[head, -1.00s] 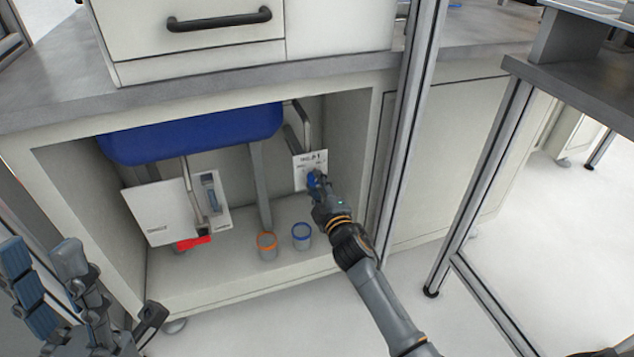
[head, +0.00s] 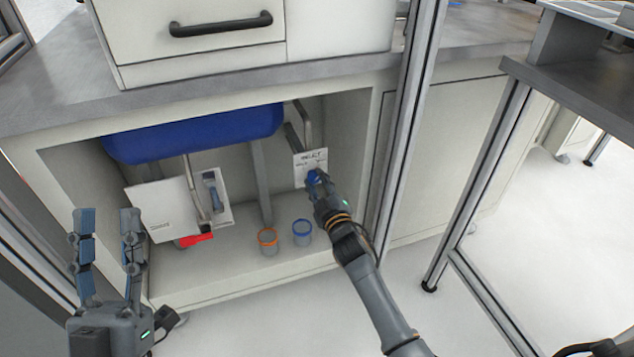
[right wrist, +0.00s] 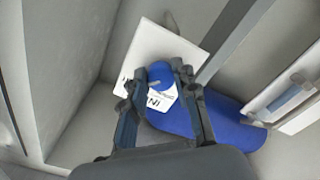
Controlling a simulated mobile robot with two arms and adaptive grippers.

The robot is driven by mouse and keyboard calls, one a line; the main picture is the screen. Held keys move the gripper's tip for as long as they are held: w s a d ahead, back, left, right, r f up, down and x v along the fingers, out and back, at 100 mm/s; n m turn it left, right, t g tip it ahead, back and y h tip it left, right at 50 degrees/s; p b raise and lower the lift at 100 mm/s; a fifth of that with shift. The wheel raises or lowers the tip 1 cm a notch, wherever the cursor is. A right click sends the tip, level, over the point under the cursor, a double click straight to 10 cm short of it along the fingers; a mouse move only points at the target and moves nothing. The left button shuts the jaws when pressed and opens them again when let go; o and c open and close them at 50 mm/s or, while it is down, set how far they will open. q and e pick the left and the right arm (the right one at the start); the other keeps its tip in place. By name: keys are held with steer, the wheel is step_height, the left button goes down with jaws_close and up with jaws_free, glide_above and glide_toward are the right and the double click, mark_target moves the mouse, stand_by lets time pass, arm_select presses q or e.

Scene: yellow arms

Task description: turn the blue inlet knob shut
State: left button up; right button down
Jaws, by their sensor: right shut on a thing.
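The blue inlet knob (head: 313,177) is on a white labelled plate (head: 312,160) at the right side of the under-sink cabinet. In the right wrist view the round blue knob (right wrist: 160,73) sits between the fingertips. My right gripper (head: 318,184) reaches into the cabinet and is shut on the knob; in the right wrist view its fingers (right wrist: 160,84) flank it. The gripper hides part of the knob in the head view. My left gripper (head: 105,214) is at the lower left, open and empty, fingers pointing up, in front of the cabinet.
A blue basin (head: 195,135) hangs under the counter. A white panel (head: 160,208) and a red handle (head: 195,240) are at the left inside. A metal post (head: 405,130) rises at right.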

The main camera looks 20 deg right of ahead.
steer(key=shift+f, duration=0.1)
steer(key=c, duration=1)
jaws_free()
steer(key=shift+s+d, duration=0.15)
steer(key=shift+s, duration=2.9)
steer(key=shift+s+d, duration=0.1)
steer(key=shift+s, duration=2.9)
